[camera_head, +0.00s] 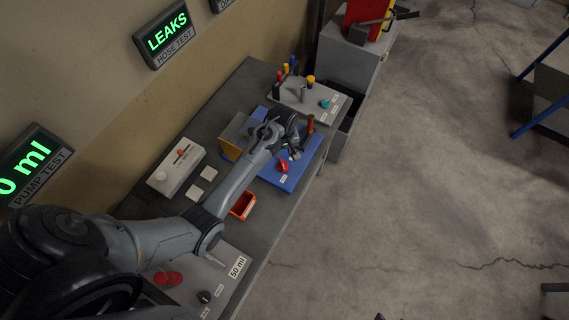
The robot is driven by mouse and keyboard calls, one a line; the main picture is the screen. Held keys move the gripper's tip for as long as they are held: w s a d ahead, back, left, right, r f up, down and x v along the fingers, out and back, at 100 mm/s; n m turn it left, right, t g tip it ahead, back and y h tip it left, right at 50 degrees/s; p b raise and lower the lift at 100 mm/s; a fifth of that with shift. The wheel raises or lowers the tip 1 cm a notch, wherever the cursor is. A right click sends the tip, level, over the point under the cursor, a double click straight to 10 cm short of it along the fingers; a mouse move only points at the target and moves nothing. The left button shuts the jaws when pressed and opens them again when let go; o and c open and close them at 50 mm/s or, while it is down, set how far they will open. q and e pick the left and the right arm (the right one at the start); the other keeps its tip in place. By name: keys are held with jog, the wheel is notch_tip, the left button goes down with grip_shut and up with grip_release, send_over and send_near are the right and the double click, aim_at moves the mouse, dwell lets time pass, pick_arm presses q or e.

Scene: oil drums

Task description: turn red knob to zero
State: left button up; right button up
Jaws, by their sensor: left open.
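A red knob (283,166) sits on the blue board (285,181) on the grey workbench. My left arm reaches in from the lower left over the bench. My left gripper (294,152) is open, close above and behind the red knob; I cannot tell whether it touches it. The knob's pointer and scale are too small to read. A small white label lies in front of the knob. My right gripper is out of view.
An orange bin (243,206) and a white box (176,167) stand nearer. A pump panel (228,285) reads "50 ml". Open floor lies right.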

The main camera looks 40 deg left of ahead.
aim_at(283, 165)
pick_arm(q)
notch_tip(283, 165, down, 10)
jog(key=shift+r, duration=0.1)
dwell(0.4)
grip_shut()
